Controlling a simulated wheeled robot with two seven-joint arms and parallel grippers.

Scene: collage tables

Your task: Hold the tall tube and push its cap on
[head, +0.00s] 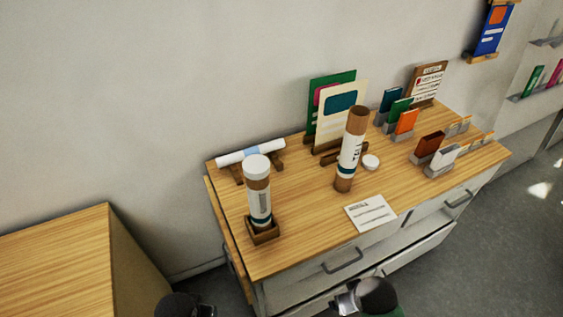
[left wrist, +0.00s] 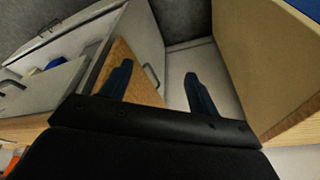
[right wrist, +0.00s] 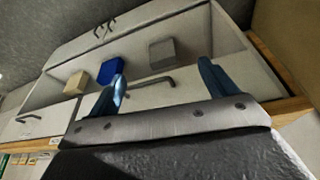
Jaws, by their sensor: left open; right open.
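The tall brown tube (head: 351,150) with a white label stands upright on the wooden tabletop, its top end uncapped. A white round cap (head: 371,162) lies on the table just right of it, apart from it. My left gripper (left wrist: 155,82) is open and empty; in the head view only a dark part of that arm shows at the bottom edge. My right gripper (right wrist: 162,78) is open and empty, and part of it shows low in front of the cabinet in the head view. Both are well away from tube and cap.
A white-capped tube (head: 259,190) stands in a wooden holder (head: 263,236) on the left. A rolled paper (head: 250,152) lies on a rack behind it. A printed card (head: 370,213) lies in front. Boards and small boxes fill the back right. Cabinet drawers (head: 345,265) are below.

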